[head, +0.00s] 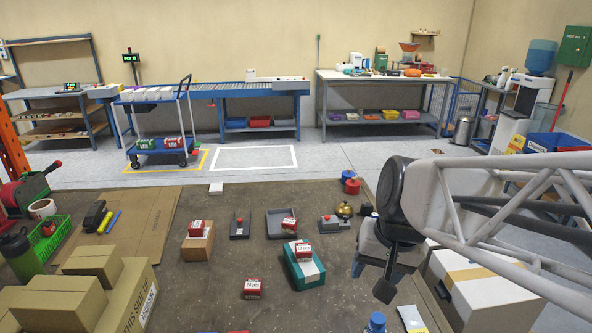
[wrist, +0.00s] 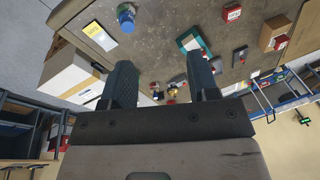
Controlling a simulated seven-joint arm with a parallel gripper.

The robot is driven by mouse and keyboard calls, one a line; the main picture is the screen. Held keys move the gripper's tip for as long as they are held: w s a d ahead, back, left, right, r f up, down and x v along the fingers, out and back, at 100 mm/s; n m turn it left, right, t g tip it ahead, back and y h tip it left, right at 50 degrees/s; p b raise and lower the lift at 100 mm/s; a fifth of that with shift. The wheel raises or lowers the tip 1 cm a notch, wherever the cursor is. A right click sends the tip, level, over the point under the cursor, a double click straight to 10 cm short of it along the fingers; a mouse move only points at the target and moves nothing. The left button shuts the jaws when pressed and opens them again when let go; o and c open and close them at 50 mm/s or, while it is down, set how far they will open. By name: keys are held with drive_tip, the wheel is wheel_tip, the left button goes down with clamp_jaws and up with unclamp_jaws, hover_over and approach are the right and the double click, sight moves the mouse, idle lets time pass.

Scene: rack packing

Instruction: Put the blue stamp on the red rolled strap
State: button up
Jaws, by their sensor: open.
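A small blue item and a small red item (head: 353,187) stand close together at the far right edge of the brown work table. They are too small to tell surely as the blue stamp and the red rolled strap. Small red and blue shapes also show between my fingers in the wrist view, but their forms are unclear. My gripper (wrist: 161,78) is open, with its two dark fingers apart and nothing between them. In the head view my gripper (head: 385,291) hangs over the table's right side, in front of the small items and apart from them.
Red-labelled boxes, a teal box (head: 304,272), a grey tray (head: 274,229) and a brass bell (head: 344,210) stand on the table. A blue-topped container (head: 376,321) is at the front right. Cartons (head: 97,265) fill the left. A large white box (head: 480,290) stands at right.

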drive_tip(key=s+n, duration=0.1)
drive_tip(key=s, duration=0.1)
drive_tip(key=s+n+h, duration=0.1)
drive_tip(key=s, duration=0.1)
drive_tip(key=s+h, duration=0.1)
drive_tip(key=s, duration=0.1)
drive_tip(key=shift+d+r+n+t, duration=0.1)
drive_tip(key=shift+d+n+t, duration=0.2)
drive_tip(key=shift+d+n, duration=0.1)
idle(0.9)
